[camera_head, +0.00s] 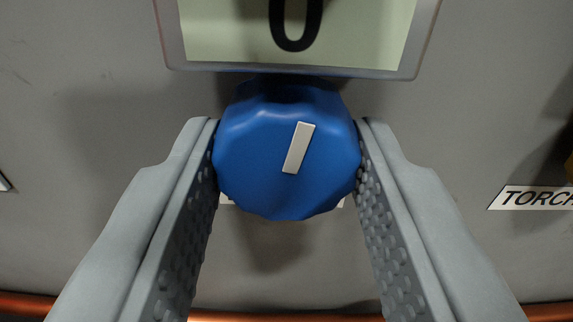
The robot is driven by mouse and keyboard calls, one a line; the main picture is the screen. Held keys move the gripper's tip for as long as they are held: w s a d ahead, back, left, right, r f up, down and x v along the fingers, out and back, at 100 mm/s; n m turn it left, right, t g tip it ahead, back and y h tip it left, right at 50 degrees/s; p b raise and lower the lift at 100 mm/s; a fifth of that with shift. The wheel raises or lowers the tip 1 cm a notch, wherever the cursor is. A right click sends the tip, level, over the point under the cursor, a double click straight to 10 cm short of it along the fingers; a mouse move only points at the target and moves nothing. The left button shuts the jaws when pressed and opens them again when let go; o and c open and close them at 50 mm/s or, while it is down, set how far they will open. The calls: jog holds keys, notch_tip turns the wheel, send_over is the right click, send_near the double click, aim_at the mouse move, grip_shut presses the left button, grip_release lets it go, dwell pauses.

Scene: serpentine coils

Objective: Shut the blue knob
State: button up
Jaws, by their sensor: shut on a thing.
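The blue knob (250,170) sits on a grey panel in the middle of the view, below a display. It is round with a scalloped edge. A pale marker bar on its face leans slightly, its top end to the right of upright. My gripper (287,165) is shut on the knob, with one grey studded finger against its left side and the other against its right side. A white label behind the knob is mostly hidden, with only slivers showing at its lower left and lower right.
A display (220,30) above the knob shows a dark "0", cut by the top edge. A label reading "TORCH" (535,198) is at the right, with a dark yellowish thing at the right edge. A copper-coloured pipe (25,305) runs along the bottom. Bare panel lies on both sides.

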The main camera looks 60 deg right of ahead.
jog(key=shift+n, duration=1.3)
jog(key=o, duration=1)
jog(key=v, duration=1.7)
jog(key=shift+s+a+f, duration=0.1)
jog(key=shift+a, duration=0.1)
